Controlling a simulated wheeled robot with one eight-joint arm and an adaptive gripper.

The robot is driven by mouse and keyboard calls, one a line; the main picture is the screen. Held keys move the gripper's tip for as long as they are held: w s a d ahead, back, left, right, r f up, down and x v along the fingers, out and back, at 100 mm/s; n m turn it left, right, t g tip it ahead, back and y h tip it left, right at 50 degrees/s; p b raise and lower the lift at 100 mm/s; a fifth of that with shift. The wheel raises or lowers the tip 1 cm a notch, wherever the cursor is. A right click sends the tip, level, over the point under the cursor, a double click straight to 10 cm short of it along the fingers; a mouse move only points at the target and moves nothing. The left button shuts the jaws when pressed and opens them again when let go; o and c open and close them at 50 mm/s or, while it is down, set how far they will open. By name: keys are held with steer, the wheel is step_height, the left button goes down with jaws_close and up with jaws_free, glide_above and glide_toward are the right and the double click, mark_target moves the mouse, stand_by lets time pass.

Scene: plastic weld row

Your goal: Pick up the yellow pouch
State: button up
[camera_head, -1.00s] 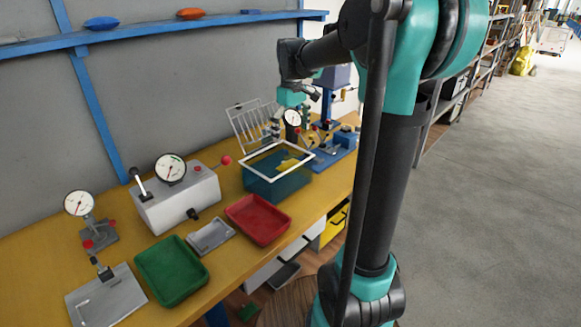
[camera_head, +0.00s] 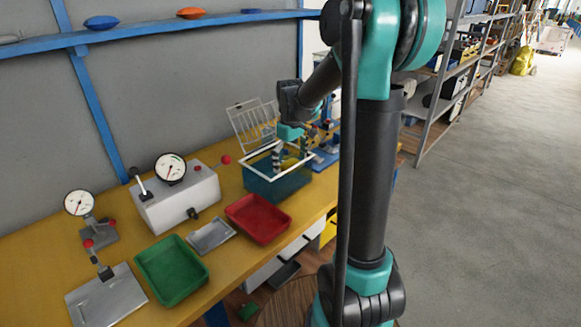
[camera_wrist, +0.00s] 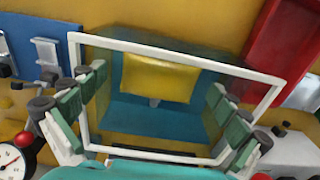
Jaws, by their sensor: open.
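The yellow pouch (camera_wrist: 160,78) lies inside the blue bin (camera_wrist: 185,122), towards its far side in the wrist view. In the head view the pouch (camera_head: 290,161) shows only partly, inside the bin (camera_head: 277,185) with its white rim. My gripper (camera_wrist: 155,105) is open and empty, with its green-padded fingers on either side of the bin opening in the wrist view. In the head view my gripper (camera_head: 291,160) is at the bin's opening. The pouch lies between the fingers' lines, farther from the camera than they are. I cannot tell how deep the fingertips reach.
A red tray (camera_head: 258,218), a small grey tray (camera_head: 211,236) and a green tray (camera_head: 171,270) stand left of the bin. A white gauge box (camera_head: 177,197) is behind them. A wire rack (camera_head: 252,122) stands behind the bin, and blue equipment (camera_head: 326,155) to its right.

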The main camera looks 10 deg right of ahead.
mark_target(291, 161)
steer(key=c, duration=1.1)
steer(key=shift+c, duration=0.2)
step_height(291, 161, up, 20)
